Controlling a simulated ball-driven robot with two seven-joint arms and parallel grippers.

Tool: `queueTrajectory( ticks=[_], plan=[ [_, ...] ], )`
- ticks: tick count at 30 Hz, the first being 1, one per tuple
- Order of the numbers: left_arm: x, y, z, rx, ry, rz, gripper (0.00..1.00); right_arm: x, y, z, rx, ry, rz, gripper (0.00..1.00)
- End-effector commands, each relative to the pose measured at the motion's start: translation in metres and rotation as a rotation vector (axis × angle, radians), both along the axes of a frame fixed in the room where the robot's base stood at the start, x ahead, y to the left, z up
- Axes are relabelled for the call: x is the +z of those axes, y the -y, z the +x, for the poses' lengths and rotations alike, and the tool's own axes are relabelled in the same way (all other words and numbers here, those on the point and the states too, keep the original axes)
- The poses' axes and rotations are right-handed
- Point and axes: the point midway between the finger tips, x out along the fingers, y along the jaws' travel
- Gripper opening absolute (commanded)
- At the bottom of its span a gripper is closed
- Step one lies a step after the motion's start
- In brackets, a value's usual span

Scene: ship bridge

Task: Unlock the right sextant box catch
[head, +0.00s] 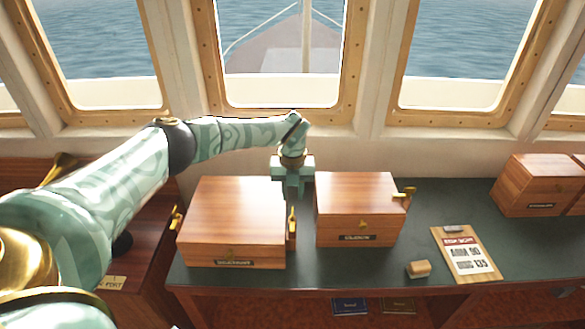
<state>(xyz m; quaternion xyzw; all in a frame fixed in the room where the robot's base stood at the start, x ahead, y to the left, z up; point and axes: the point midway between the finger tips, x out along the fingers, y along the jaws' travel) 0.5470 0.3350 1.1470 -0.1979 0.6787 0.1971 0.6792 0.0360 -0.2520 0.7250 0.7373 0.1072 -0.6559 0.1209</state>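The larger wooden box (232,215), which I take for the sextant box, stands closed on the left of the dark green desktop; its front label is too small to read surely. Its right catch (292,222) is a brass lever standing upright on the right side. Its left catch (176,217) is a brass lever on the left side. My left gripper (293,192) points down above and just behind the right catch, near the gap between two boxes. Its fingers look together, with nothing seen between them; I see no contact with the catch. My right gripper is not in view.
A smaller wooden box (350,200) with a brass catch (405,196) stands close to the right of the gap. A clipboard (465,254), a small wooden block (418,269) and another box (537,186) are further right. Windows rise behind the desk (440,205).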

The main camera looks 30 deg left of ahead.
Motion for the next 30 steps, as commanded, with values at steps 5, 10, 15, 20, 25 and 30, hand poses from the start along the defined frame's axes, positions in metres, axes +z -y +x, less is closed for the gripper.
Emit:
queueTrajectory(
  ticks=[5, 10, 15, 20, 25, 30],
  plan=[
    [0.049, -0.001, 0.001, -0.001, 0.005, 0.002, 0.27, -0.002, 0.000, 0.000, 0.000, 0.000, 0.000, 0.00],
    [0.081, 0.000, 0.001, -0.001, 0.004, 0.001, 0.27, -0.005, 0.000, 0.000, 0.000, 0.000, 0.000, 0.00],
    [0.095, -0.001, 0.001, 0.000, 0.000, 0.001, 0.27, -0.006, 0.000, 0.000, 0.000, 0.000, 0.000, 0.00],
    [0.097, -0.001, 0.000, 0.000, 0.000, 0.001, 0.27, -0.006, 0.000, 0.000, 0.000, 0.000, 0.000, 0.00],
    [0.097, -0.001, 0.000, 0.000, 0.000, 0.001, 0.27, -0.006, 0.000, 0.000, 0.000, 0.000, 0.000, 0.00],
    [0.097, -0.001, 0.001, 0.000, 0.000, 0.001, 0.27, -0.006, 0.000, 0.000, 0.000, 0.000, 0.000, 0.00]
  ],
)
